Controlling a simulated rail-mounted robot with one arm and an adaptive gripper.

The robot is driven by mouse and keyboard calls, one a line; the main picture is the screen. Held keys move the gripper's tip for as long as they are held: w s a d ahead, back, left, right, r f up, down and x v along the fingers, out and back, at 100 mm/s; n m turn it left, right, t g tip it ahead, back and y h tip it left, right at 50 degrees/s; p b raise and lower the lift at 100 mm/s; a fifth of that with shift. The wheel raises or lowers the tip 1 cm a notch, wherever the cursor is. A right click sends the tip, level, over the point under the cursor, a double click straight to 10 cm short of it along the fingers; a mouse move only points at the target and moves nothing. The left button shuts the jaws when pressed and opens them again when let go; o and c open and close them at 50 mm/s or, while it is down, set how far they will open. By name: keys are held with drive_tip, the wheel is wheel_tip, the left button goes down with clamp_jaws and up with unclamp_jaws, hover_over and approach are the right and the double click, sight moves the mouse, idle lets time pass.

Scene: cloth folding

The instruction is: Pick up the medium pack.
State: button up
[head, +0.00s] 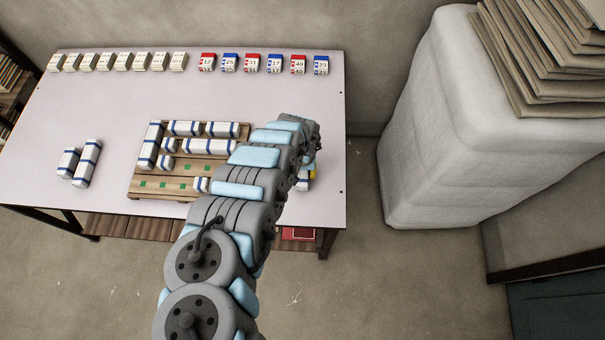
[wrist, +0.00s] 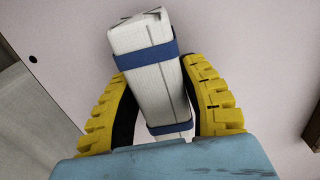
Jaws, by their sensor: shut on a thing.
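My gripper (wrist: 165,105) shows in the wrist view with its two yellow, ribbed fingers closed on the sides of a white pack (wrist: 150,75) with blue bands. The pack lies lengthwise between the fingers, and its far end sticks out past the fingertips. The pale table top is behind it; I cannot tell whether the pack touches it. In the head view my arm reaches over the right part of the table (head: 320,200) and hides most of the gripper and the held pack.
A wooden pallet (head: 160,184) with green marks holds several white-and-blue packs (head: 208,146). Two packs (head: 87,163) lie at the table's left. Rows of cream blocks (head: 120,62) and red and blue numbered blocks (head: 252,63) line the back edge. A large wrapped bale (head: 450,120) stands at right.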

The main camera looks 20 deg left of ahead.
drive_tip(key=s+r+p, duration=0.1)
drive_tip(key=r, duration=0.1)
drive_tip(key=s+r+p, duration=0.1)
drive_tip(key=r, duration=0.2)
drive_tip(key=s+d+r, duration=0.1)
drive_tip(key=s+r, duration=0.1)
drive_tip(key=shift+s+r+p, duration=0.1)
drive_tip(key=shift+r+p, duration=0.05)
drive_tip(key=shift+p, duration=0.25)
drive_tip(key=s+d+r+p, duration=0.2)
drive_tip(key=s+r+p, duration=0.2)
drive_tip(key=s+p, duration=0.5)
drive_tip(key=shift+d+r+p, duration=0.25)
drive_tip(key=shift+d+p, duration=0.15)
drive_tip(key=shift+p, duration=0.35)
drive_tip(key=shift+s, duration=0.2)
